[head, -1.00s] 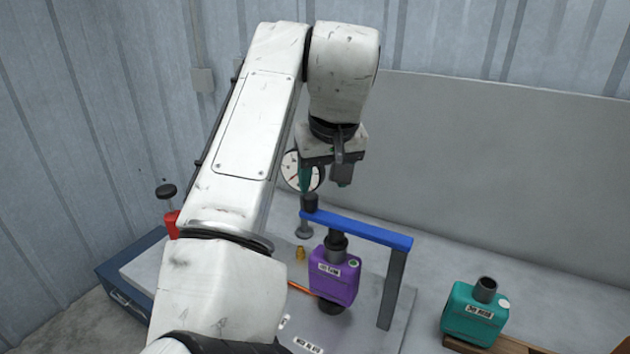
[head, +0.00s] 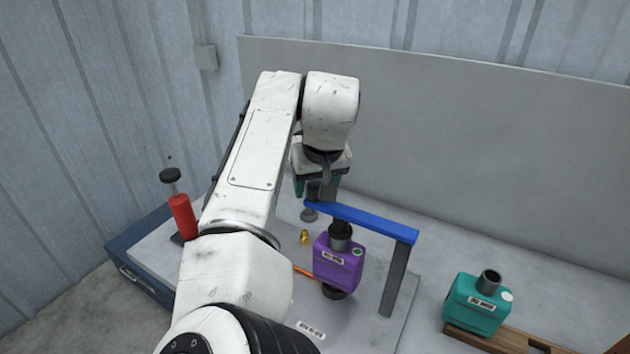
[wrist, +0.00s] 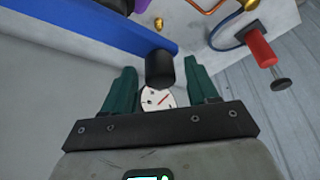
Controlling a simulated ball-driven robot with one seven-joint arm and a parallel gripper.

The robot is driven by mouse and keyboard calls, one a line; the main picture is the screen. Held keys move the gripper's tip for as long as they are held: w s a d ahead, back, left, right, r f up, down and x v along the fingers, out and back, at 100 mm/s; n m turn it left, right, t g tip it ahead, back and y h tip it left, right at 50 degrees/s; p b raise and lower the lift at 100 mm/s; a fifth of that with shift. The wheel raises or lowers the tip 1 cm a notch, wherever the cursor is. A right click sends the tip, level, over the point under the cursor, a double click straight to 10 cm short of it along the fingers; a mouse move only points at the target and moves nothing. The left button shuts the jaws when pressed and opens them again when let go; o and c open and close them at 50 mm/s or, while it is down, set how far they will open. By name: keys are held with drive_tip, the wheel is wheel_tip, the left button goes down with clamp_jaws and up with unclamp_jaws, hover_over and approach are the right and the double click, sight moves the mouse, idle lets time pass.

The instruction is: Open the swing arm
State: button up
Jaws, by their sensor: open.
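The swing arm is a blue bar (head: 362,220) on a grey upright post at its right end. It spans over a purple muffler (head: 338,262) that stands on the grey plate. In the wrist view the blue bar (wrist: 110,27) runs across the upper left, and a black cylindrical knob (wrist: 159,69) sits near its end. My gripper (wrist: 162,84) is open, with its green fingers on either side of the knob; I cannot tell whether they touch it. A white dial gauge (wrist: 158,98) shows between the fingers.
A red hand pump (head: 182,214) with a black knob stands at the left. A small brass fitting (head: 304,237) and an orange tube are on the plate. A teal muffler (head: 477,303) sits on a wooden support at the right. A grey panel (head: 450,110) stands behind.

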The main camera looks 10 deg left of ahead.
drive_tip(key=shift+f, duration=0.25)
drive_tip(key=shift+c, duration=0.4)
clamp_jaws()
